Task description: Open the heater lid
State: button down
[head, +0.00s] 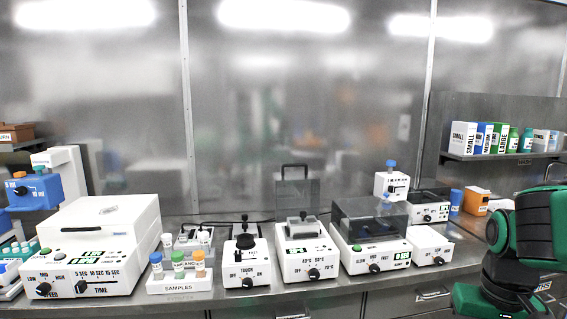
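The heater (305,262) is a white box with temperature marks, a green display and a black knob, standing on the bench a little right of centre. My arm shows at the right edge, in green and black, well apart from the heater. I cannot see my gripper's fingers.
A white touch-control device (246,264) stands close on the heater's left. A device with a clear dark cover (372,217) stands close on its right. A sample rack (179,283) and a large white machine (92,247) are farther left. Boxes fill a shelf (500,156).

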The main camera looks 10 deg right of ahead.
aim_at(281, 215)
jog(key=i, duration=0.85)
